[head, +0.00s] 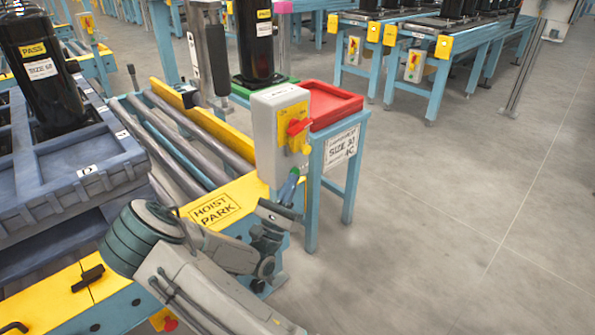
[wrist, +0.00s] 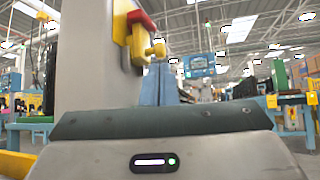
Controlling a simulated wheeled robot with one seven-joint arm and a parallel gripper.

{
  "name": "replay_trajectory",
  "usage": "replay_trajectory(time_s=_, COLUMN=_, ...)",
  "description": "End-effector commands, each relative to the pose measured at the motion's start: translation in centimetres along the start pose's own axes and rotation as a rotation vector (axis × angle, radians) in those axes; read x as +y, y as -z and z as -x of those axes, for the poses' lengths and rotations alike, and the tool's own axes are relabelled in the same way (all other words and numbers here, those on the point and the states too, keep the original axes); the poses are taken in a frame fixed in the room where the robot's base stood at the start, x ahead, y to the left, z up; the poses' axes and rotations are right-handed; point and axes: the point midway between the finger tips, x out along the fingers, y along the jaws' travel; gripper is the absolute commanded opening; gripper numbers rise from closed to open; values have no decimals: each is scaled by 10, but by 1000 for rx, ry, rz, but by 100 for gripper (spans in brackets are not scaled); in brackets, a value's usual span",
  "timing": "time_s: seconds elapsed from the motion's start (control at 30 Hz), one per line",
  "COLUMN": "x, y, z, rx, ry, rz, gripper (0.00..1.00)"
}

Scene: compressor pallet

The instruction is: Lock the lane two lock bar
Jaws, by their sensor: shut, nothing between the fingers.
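No label naming lane two is readable. A black handle (head: 88,278) sits on the yellow rail at the lower left, and part of a second black handle (head: 14,327) shows at the bottom left corner; I cannot tell which belongs to the lane two lock bar. My gripper (head: 289,188) is shut and empty, just below a grey control box (head: 277,128) with a yellow plate and a red rotary switch (head: 299,127). In the wrist view, the shut blue fingers of my gripper (wrist: 158,85) point toward the yellow and red switch (wrist: 140,38). I cannot tell whether they touch the box.
The yellow deck marked HOIST PARK (head: 214,210) lies beneath my arm. A grey-blue pallet (head: 95,180) with a black compressor (head: 45,75) is at left, beside rollers (head: 190,125). A red tray (head: 325,103) stands behind the box. Open floor (head: 450,210) lies at right.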

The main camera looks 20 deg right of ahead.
Motion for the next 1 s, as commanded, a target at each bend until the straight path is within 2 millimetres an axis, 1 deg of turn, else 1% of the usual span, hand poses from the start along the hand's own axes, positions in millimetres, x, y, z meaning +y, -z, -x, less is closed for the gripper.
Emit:
replay_trajectory(time_s=0.03, x=0, y=-1, z=12, rx=2, ry=-5, rz=2, gripper=0)
replay_trajectory(time_s=0.1, x=1, y=-1, z=28, rx=2, ry=-5, rz=2, gripper=0)
replay_trajectory(time_s=0.2, x=0, y=0, z=49, rx=2, ry=-4, rz=2, gripper=0)
replay_trajectory(time_s=0.3, x=0, y=0, z=66, rx=1, ry=-3, rz=2, gripper=0)
replay_trajectory(time_s=0.4, x=0, y=0, z=77, rx=2, ry=-2, rz=2, gripper=0)
replay_trajectory(time_s=0.6, x=0, y=0, z=85, rx=2, ry=0, rz=1, gripper=0)
replay_trajectory(time_s=1.0, x=-1, y=0, z=85, rx=2, ry=0, rz=1, gripper=0)
